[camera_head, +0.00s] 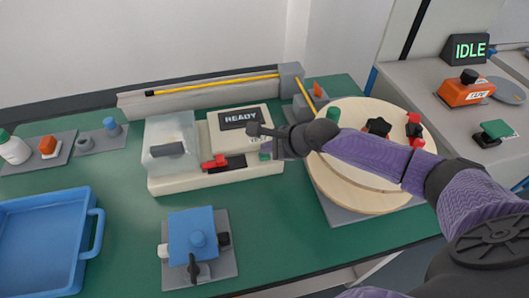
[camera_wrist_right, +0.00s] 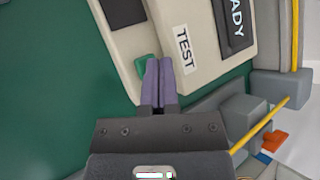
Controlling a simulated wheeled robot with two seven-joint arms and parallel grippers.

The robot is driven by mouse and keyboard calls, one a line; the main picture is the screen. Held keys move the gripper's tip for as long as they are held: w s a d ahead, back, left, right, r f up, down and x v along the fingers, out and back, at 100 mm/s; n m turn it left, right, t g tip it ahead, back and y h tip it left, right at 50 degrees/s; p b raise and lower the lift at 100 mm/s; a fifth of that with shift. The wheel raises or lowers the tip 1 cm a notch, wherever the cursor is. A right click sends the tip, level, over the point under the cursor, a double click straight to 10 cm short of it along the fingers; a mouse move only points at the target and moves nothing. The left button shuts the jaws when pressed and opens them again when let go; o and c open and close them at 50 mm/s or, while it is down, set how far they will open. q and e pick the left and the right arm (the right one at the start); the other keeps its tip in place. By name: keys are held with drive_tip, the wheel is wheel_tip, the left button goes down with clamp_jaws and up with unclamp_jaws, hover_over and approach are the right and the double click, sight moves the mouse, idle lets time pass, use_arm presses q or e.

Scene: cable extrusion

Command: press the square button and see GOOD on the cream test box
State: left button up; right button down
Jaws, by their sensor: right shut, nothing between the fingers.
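The cream test box (camera_head: 215,184) stands on the green bench in the middle of the head view. Its dark display (camera_head: 240,119) reads READY, and it also shows partly in the right wrist view (camera_wrist_right: 235,22). A TEST label (camera_wrist_right: 185,49) sits beside a green square button (camera_wrist_right: 142,67) at the box's edge. The button also shows in the head view (camera_head: 264,156). My right gripper (camera_wrist_right: 158,64) is shut and empty, its fingertips right at the button and partly covering it. I cannot tell whether they touch it. My left gripper is not in view.
A clear cover (camera_head: 170,142) and a red clamp (camera_head: 214,162) sit on the box. A round wooden reel (camera_head: 345,180) stands to the right, under my arm. A blue device (camera_head: 192,235) stands in front, a blue tray (camera_head: 45,235) at left. A display (camera_head: 470,50) reads IDLE.

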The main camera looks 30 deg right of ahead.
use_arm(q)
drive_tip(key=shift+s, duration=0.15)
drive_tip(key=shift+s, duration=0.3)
use_arm(e)
drive_tip(key=shift+f, duration=0.1)
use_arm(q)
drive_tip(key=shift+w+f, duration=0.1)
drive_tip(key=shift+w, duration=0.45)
use_arm(e)
drive_tip(key=shift+f, duration=0.35)
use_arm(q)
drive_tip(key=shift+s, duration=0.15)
use_arm(e)
drive_tip(key=shift+r+p, duration=0.7)
drive_tip(key=shift+p, duration=0.05)
drive_tip(key=shift+r+p, duration=0.3)
drive_tip(key=shift+p, duration=0.05)
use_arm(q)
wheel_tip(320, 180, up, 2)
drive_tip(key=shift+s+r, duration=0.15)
use_arm(e)
drive_tip(key=shift+f, duration=0.1)
